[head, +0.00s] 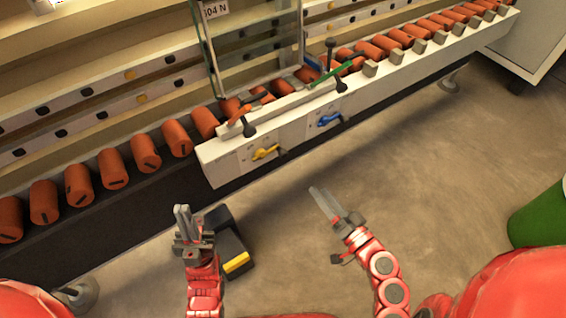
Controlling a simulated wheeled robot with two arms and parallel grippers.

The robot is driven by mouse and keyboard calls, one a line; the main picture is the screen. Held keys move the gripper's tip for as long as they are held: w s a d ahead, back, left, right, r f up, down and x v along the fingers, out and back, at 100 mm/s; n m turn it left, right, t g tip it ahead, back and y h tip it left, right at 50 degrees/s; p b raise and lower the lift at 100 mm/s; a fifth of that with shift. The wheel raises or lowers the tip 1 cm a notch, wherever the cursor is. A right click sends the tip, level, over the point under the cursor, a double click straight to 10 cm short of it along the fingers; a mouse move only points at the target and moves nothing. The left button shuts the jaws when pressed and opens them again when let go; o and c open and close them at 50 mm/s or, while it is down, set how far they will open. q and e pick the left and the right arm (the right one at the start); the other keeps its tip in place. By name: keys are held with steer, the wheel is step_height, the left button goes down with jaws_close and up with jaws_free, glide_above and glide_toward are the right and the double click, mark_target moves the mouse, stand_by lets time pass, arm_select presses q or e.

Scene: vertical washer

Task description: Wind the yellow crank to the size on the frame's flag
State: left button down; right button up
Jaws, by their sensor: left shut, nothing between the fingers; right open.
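The yellow crank (264,152) sits on the left part of the white front panel (226,170) of the machine. A flag (215,9) at the top of the glass frame (207,55) reads what looks like "104 N", its left end partly cut or unclear. A scale by the crank is too small to read. My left gripper (182,212) is shut and empty, below and left of the crank, apart from it. My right gripper (320,195) is open and empty, below and right of the crank, also apart from it.
A blue crank (328,119) sits further right on the panel. A black and yellow object (232,250) lies beside my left gripper. A green bin (541,217) stands right.

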mark_target(286, 156)
steer(key=shift+y, duration=0.3)
steer(key=x, duration=0.8)
steer(key=a+p+x, duration=0.1)
steer(key=x, duration=0.8)
steer(key=shift+s, duration=0.1)
jaws_close()
